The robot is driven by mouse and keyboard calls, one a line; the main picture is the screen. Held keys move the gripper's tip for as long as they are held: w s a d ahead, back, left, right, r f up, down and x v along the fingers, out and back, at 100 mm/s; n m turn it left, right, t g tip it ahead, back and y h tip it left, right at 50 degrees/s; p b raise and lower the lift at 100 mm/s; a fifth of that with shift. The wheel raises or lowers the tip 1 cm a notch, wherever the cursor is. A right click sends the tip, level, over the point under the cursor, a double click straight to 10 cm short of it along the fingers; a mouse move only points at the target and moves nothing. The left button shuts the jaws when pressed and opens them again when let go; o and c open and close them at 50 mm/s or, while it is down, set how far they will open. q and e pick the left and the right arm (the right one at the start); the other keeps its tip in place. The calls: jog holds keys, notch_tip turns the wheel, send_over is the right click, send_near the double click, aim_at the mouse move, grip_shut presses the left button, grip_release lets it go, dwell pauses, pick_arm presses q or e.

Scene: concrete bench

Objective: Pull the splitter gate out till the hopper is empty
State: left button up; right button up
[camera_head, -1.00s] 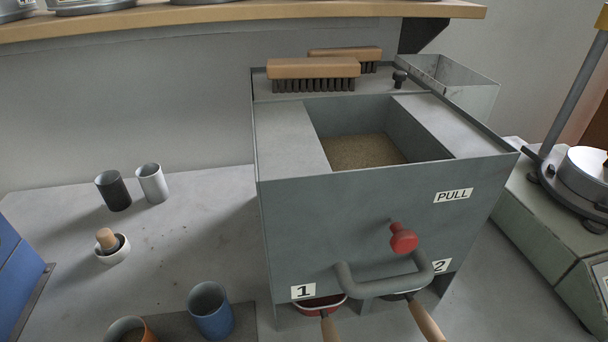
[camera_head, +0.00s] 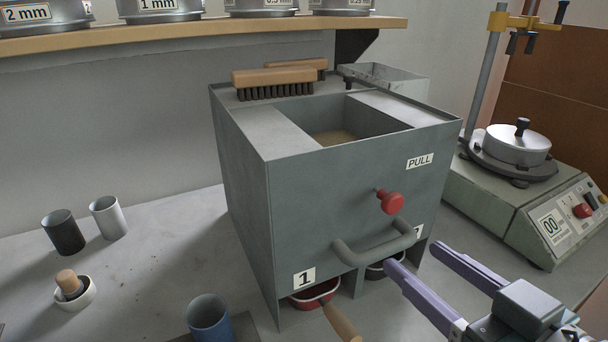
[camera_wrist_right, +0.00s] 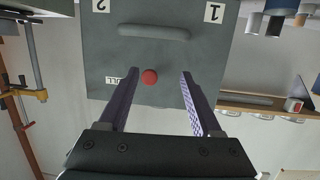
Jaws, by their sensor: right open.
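The grey splitter box (camera_head: 350,200) stands on the bench, with sand-coloured material (camera_head: 335,137) in its open hopper. A red gate knob (camera_head: 391,202) sticks out of its front below the PULL label (camera_head: 420,161). A grey bar handle (camera_head: 375,245) is below the knob. My right gripper (camera_head: 412,256) is open and empty, in front of the box at its lower right, apart from the knob. In the right wrist view, the red knob (camera_wrist_right: 149,76) appears between the two open fingers (camera_wrist_right: 155,80), beyond their tips. My left gripper is not in view.
Under the box, a red pan (camera_head: 314,292) sits in opening 1 and a dark one in the other. Brushes (camera_head: 272,82) lie on top. A sieve shaker (camera_head: 530,190) stands right. Cups, including a blue one (camera_head: 209,318), stand left. A shelf (camera_head: 200,38) runs behind.

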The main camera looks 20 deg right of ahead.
aim_at(395, 207)
jog(key=w+t, duration=0.1)
jog(key=w, duration=0.2)
jog(key=w+d+r, duration=0.1)
jog(key=w, duration=0.2)
jog(key=w+t, duration=0.1)
jog(key=w, duration=0.2)
jog(key=shift+w+d+r+t, duration=0.1)
jog(key=shift+d+r+t, duration=0.15)
jog(key=shift+d+t, duration=0.1)
grip_shut()
dwell(0.3)
dwell(1.0)
